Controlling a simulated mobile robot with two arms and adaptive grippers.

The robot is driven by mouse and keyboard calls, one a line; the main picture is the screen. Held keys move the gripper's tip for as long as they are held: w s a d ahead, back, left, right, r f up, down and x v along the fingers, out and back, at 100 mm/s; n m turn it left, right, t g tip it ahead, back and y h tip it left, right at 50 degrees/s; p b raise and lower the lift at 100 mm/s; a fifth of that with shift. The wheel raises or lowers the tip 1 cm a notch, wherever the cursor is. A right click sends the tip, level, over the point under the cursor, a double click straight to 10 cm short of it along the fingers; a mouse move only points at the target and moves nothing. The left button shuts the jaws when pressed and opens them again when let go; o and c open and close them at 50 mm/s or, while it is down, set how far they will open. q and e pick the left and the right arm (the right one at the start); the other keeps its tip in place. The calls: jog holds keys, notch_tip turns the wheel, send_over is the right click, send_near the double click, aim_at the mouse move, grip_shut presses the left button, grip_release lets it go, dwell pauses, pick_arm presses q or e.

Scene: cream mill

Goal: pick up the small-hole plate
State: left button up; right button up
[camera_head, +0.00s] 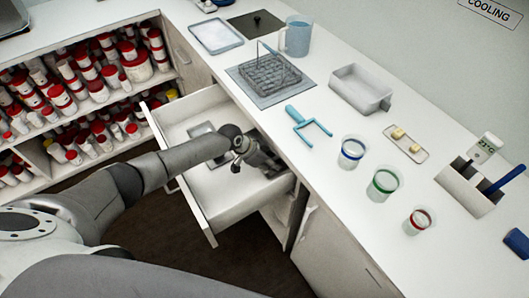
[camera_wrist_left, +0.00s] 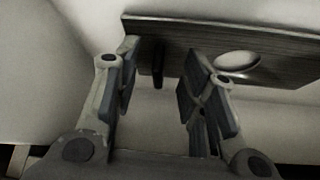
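A dark metal plate (camera_wrist_left: 185,38) with one light oval hole stretches across the upper part of the left wrist view. I cannot tell for sure whether it is the small-hole plate. My left gripper (camera_head: 265,160) reaches down into the open drawer (camera_head: 218,200). In the left wrist view my left gripper (camera_wrist_left: 157,88) is open, its two fingers apart at the plate's near edge, with nothing held between them. In the head view the gripper covers most of what lies below it. A flat grey piece (camera_head: 202,130) lies farther back in the drawer. My right gripper is not in view.
The drawer walls surround my left gripper closely. The white counter (camera_head: 330,125) above holds a wire rack (camera_head: 268,75), a blue jug (camera_head: 296,36), a light tray (camera_head: 360,89), a blue fork-shaped tool (camera_head: 308,124) and several cups. Shelves of red-lidded jars (camera_head: 136,62) stand at left.

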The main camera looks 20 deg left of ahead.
pick_arm(q)
jog(key=shift+c, duration=0.3)
grip_shut()
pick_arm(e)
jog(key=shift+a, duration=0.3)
pick_arm(q)
jog(key=shift+r, duration=0.2)
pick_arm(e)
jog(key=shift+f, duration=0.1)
